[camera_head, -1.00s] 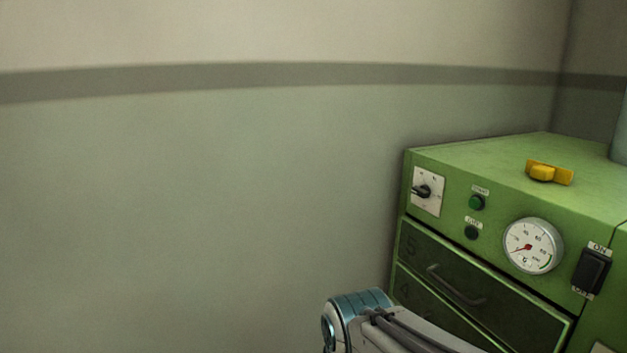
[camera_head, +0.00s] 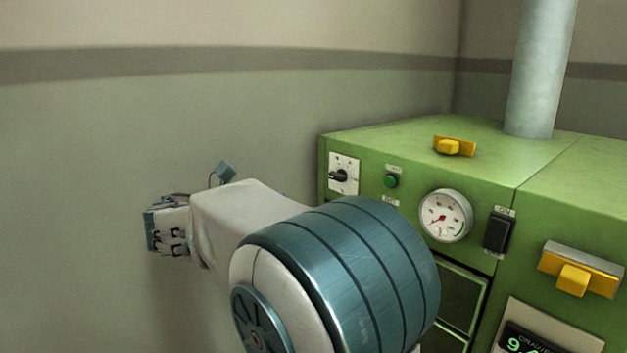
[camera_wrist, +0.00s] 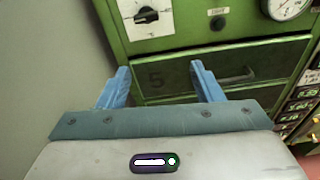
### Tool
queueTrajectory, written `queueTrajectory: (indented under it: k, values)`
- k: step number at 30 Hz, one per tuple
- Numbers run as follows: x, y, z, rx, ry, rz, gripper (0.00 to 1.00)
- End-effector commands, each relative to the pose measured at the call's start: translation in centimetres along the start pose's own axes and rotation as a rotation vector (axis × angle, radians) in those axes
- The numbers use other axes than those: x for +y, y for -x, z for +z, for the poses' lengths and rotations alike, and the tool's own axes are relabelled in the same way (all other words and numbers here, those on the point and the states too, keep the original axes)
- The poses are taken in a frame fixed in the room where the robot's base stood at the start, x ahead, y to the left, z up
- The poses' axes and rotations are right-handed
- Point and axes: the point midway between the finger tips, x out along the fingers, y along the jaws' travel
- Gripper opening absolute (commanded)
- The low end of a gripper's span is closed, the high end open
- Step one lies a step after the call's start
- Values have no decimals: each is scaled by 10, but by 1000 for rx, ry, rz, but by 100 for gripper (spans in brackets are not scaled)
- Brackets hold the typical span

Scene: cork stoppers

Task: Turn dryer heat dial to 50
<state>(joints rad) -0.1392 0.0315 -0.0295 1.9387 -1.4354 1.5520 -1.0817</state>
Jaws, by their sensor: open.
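The heat dial (camera_head: 339,176) is a black pointer knob on a white square plate at the upper left of the green dryer's front (camera_head: 478,190). In the wrist view the dial (camera_wrist: 146,16) is at the top, its marks too small to read. The gripper touches nothing that I can see. In the head view my arm stretches left of the dryer, and the fingers cannot be made out clearly.
A green button (camera_head: 391,181), a round gauge (camera_head: 445,216) and a black switch (camera_head: 499,232) are right of the dial. A yellow clamp (camera_head: 454,147) and a grey pipe (camera_head: 540,75) are on top. The wall is left of the dryer.

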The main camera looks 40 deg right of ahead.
Motion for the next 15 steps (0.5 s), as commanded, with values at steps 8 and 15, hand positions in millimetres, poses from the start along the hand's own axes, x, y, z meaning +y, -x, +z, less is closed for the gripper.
queueTrajectory:
  k: [8,15]
  values:
    - [19,-3,24,-134,91,7,60]
    - [19,-45,30,-133,90,3,60]
